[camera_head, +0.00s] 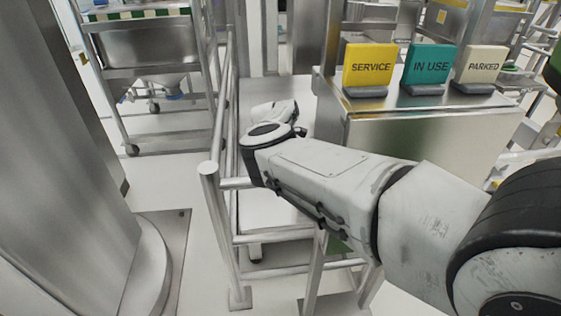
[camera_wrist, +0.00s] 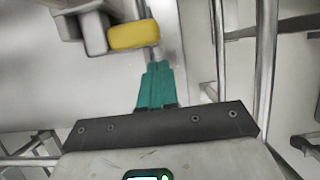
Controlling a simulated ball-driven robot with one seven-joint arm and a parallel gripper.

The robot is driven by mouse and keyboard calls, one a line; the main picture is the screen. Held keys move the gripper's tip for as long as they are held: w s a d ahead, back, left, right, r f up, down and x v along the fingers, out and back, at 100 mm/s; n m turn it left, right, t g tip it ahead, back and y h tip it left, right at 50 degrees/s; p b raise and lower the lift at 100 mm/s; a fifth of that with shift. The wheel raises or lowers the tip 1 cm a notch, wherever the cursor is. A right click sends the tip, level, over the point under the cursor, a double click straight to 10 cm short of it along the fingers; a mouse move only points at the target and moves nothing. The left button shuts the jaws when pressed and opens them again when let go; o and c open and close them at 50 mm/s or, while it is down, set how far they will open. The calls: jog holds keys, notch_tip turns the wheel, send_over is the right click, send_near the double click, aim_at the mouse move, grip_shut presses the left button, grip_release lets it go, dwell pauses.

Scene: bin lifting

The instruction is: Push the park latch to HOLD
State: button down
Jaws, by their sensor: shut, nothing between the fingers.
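In the wrist view, a yellow rounded handle (camera_wrist: 134,35), which looks like the park latch, sits beside grey metal blocks (camera_wrist: 94,32) at the upper left. My gripper (camera_wrist: 157,66) has its teal fingers closed together with nothing between them. The fingertips point at the right end of the yellow handle, with a small gap in the picture; contact cannot be told. No HOLD marking is readable. In the head view, my arm reaches left over a metal rail, and the gripper and latch are hidden.
Metal rails (camera_head: 217,230) stand around my arm. A steel cabinet (camera_head: 425,140) at the right carries SERVICE (camera_head: 368,66), IN USE (camera_head: 427,66) and PARKED (camera_head: 481,66) signs. A wheeled steel cart (camera_head: 147,50) stands at the upper left. In the wrist view, metal tubes (camera_wrist: 265,60) run close at right.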

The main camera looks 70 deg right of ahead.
jog(key=shift+s+d, duration=0.35)
jog(key=shift+s, duration=0.35)
